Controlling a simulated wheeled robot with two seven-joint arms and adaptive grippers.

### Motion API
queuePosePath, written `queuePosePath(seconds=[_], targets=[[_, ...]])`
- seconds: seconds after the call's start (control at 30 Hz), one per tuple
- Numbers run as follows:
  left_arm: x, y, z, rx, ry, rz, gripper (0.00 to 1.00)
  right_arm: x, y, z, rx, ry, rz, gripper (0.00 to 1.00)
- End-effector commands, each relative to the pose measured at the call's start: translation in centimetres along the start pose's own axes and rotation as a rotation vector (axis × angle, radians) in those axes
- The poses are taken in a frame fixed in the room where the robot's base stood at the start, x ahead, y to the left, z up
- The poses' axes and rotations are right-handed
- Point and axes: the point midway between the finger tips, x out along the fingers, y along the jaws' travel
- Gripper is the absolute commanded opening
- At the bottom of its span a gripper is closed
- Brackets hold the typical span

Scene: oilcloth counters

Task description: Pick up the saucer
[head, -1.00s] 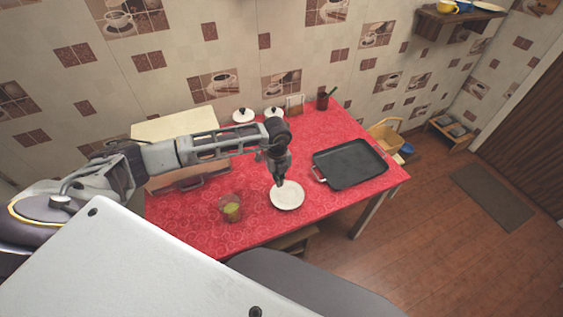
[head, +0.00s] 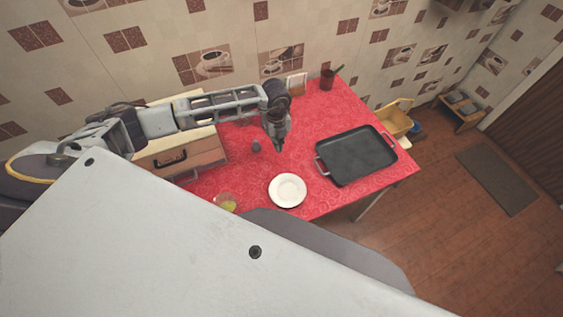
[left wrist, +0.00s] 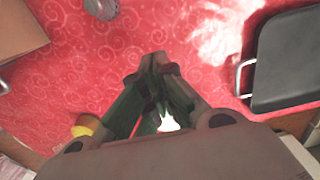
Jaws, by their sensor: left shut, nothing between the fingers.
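The white saucer (head: 287,190) lies flat on the red table near its front edge in the head view. My left gripper (head: 279,149) is shut and empty, above the table and apart from the saucer, on the saucer's far side in the picture. In the left wrist view the shut fingers (left wrist: 158,62) point at bare red cloth. A small white patch (left wrist: 168,123), likely the saucer, shows between the finger links; the rest of it is hidden behind the gripper. My right gripper is not in view.
A black tray (head: 355,155) with handles lies right of the saucer. A glass with yellow-green drink (head: 226,203) stands to its left, partly hidden by my body. A small grey object (head: 256,146) lies near the gripper. A wooden box (head: 190,152) stands at left. A dark red cup (head: 327,79) stands at the back.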

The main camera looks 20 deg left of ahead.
Motion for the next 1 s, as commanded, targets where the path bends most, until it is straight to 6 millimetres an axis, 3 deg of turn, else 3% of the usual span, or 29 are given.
queuePosePath(seconds=[0.47, 1.0], targets=[[0.7, 0.0, 0.0, 0.0, 0.001, 0.001, 0.0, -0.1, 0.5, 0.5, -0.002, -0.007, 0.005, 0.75], [6.7, 0.0, 0.0, -0.001, 0.001, 0.002, 0.0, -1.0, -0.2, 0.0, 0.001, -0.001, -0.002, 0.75]])
